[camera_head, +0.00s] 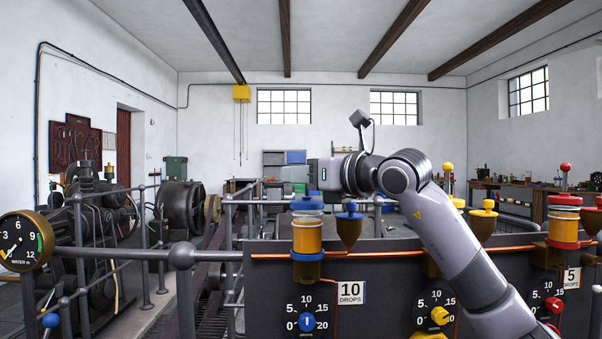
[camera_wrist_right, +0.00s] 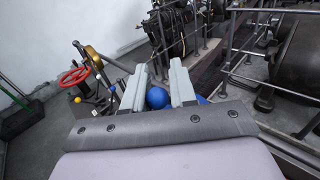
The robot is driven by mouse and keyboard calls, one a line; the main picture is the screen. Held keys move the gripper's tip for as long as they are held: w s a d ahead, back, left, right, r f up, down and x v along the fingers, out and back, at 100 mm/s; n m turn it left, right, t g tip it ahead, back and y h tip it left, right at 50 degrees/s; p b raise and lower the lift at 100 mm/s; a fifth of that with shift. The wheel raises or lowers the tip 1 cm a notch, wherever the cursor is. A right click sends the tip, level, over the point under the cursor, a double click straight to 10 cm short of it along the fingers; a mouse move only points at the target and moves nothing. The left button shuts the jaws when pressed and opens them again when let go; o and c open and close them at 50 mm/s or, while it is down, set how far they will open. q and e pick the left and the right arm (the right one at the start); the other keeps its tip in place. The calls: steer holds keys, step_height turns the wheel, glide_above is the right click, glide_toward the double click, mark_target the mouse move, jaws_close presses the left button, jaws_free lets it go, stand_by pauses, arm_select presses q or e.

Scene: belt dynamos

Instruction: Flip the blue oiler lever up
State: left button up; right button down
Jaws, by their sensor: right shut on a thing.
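The blue oiler (camera_head: 307,236) stands on the dark panel, a glass of amber oil with a blue cap and base. A blue ball, the knob of the blue oiler lever (camera_wrist_right: 157,97), shows between the fingers in the right wrist view. My right gripper (camera_head: 316,175) is above the blue oiler in the head view, reaching leftward. Its two pale fingers also show in the right wrist view (camera_wrist_right: 158,90), shut on the lever. The lever's stem is hidden, so its tilt cannot be told. My left gripper is out of view.
Below are a 10 drops sign (camera_head: 351,292) and a dial with a blue knob (camera_head: 307,322). Yellow (camera_head: 482,220) and red (camera_head: 564,220) fittings stand farther right. Grey railings (camera_head: 182,256) and a water gauge (camera_head: 22,243) are left.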

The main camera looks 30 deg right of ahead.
steer(key=shift+w+r+g+p, duration=0.15)
steer(key=shift+r+g+p, duration=0.15)
steer(key=shift+p, duration=0.4)
steer(key=p, duration=0.1)
steer(key=m+g+p, duration=0.1)
steer(key=p, duration=0.1)
steer(key=w+m+g+p, duration=0.1)
steer(key=p, duration=0.1)
steer(key=shift+d+r, duration=0.25)
steer(key=shift+d+m+g+p, duration=0.1)
steer(key=shift+m+g+p, duration=0.3)
steer(key=shift+p, duration=0.4)
steer(key=p, duration=0.1)
steer(key=m+g+p, duration=0.1)
steer(key=p, duration=0.1)
steer(key=shift+w+d+f, duration=0.1)
steer(key=shift+w+d, duration=0.05)
steer(key=shift+w, duration=0.2)
arm_select(q)
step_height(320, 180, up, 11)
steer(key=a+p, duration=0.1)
steer(key=p, duration=0.1)
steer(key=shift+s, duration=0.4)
arm_select(e)
steer(key=shift+w+d+f+m+g+y, duration=0.1)
steer(key=shift+w+f+m+g+y, duration=0.1)
steer(key=shift+f+m+g+y, duration=0.3)
steer(key=shift+r, duration=0.1)
